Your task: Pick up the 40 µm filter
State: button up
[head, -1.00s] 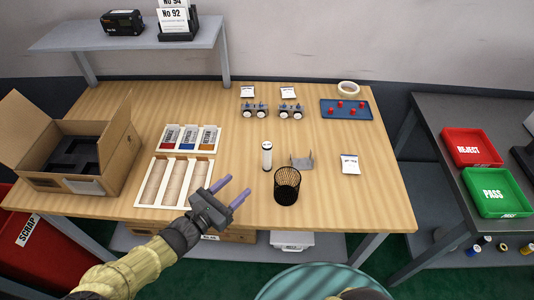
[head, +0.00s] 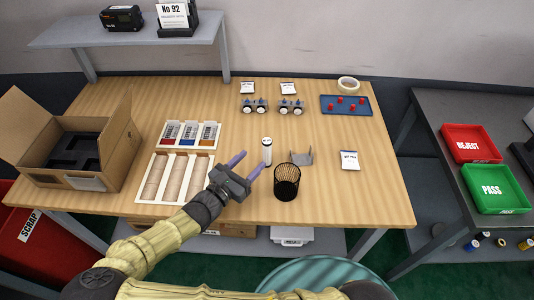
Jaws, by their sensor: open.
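A slim white cylinder with a dark-ringed top (head: 266,151) stands upright near the middle of the wooden table. It may be the 40 µm filter; no marking on it can be read. My gripper (head: 247,164) is open and empty, just left of the cylinder. Its two purple fingers point toward the back right, and the right fingertip is close to the cylinder's lower part. Whether it touches cannot be told.
A black mesh cup (head: 286,183) and a grey bracket (head: 301,157) stand right of the cylinder. A three-slot tray (head: 174,179) and a labelled tray (head: 189,135) lie left, beside an open carton (head: 121,157).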

aim_at(264, 145)
jog(key=x, duration=0.4)
jog(key=shift+s, duration=0.1)
jog(key=shift+r+p+x, duration=0.15)
jog(key=shift+p+x, duration=0.15)
jog(key=shift+x, duration=1)
jog(key=shift+r+p+x, duration=0.2)
jog(key=shift+p+x, duration=0.1)
jog(key=shift+x, duration=1)
jog(key=shift+a, duration=0.15)
grip_shut()
jog(key=shift+r, duration=0.1)
